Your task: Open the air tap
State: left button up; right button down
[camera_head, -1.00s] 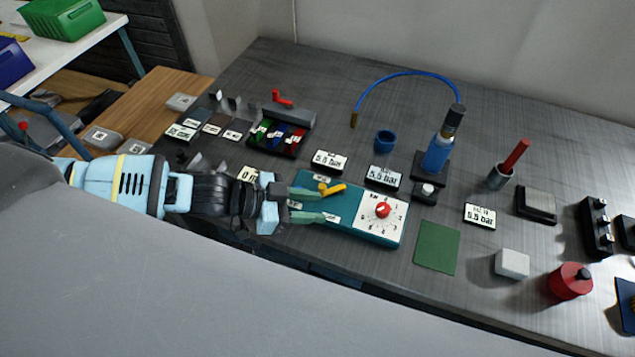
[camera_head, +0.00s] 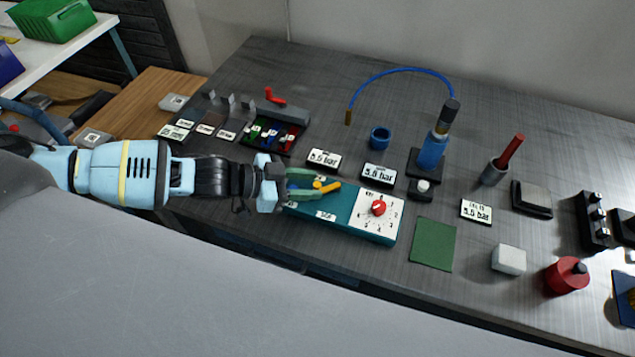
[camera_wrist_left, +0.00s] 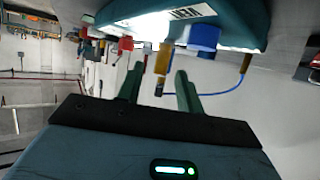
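The air tap appears to be the yellow lever (camera_head: 327,186) on top of the teal box (camera_head: 340,205), left of the white dial plate (camera_head: 377,212) with its red knob. The lever lies roughly along the box, pointing right. My left gripper (camera_head: 314,184) reaches in from the left, its green fingers apart at the lever. In the left wrist view, the yellow lever (camera_wrist_left: 163,60) stands between the two open fingers (camera_wrist_left: 158,70), with a gap visible on both sides. Whether a finger touches it is hard to tell. My right gripper is out of view.
A grey block with a red handle (camera_head: 274,97) stands behind. Display plates (camera_head: 379,173), a blue ring (camera_head: 380,137) and a blue bottle (camera_head: 433,150) with a hose are beyond the box. A green mat (camera_head: 433,245) lies right of it.

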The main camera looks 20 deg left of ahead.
aim_at(327, 187)
pick_arm(q)
jog(key=shift+x, duration=1.3)
jog(key=shift+c, duration=0.5)
grip_shut()
